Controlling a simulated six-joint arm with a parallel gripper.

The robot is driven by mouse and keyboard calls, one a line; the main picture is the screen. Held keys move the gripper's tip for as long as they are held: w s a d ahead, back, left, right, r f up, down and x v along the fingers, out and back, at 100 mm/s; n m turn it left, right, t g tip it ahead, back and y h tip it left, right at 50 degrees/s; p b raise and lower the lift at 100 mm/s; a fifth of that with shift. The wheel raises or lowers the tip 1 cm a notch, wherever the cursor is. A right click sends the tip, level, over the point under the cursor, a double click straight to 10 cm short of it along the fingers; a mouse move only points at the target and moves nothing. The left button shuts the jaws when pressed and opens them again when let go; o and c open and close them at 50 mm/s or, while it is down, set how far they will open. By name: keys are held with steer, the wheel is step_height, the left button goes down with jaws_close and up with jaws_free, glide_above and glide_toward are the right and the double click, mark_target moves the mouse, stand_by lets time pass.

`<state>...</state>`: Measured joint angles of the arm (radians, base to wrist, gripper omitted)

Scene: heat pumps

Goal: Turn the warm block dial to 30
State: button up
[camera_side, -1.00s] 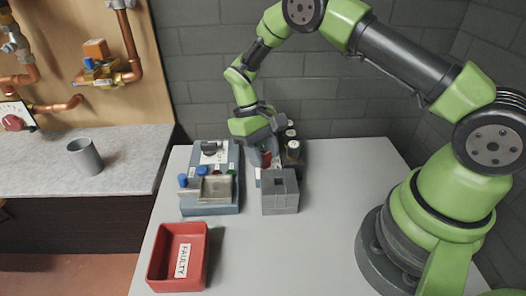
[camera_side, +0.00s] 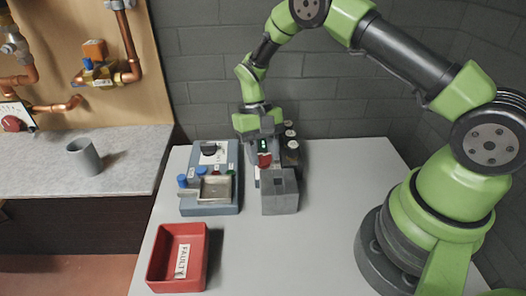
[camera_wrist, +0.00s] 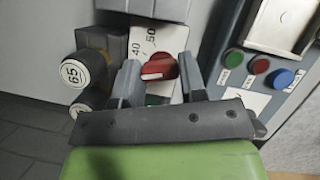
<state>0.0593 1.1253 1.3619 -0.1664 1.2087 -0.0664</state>
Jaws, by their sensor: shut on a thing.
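The red dial (camera_wrist: 160,67) sits on a white scale plate (camera_wrist: 165,38) marked 40 and 50 in the wrist view; the 30 mark is not visible. The dial also shows in the side view (camera_side: 264,160), under my gripper, beside the grey block (camera_side: 280,200) with a square hole. My gripper (camera_wrist: 160,78) has one finger on each side of the dial and is shut on it. In the side view my gripper (camera_side: 262,143) stands nearly upright over the dial. The dial's pointer direction is hard to read.
Dark-bodied vials (camera_side: 290,143), one cap marked 65 (camera_wrist: 73,73), stand close beside my gripper. A blue-grey box (camera_side: 210,205) with a black dial and coloured buttons stands to the left. A red FAULTY tray (camera_side: 160,282) lies at front left. The front right table is clear.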

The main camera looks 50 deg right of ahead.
steer(key=o, duration=0.6)
steer(key=shift+o, duration=0.2)
steer(key=v, duration=1)
steer(key=shift+r, duration=0.1)
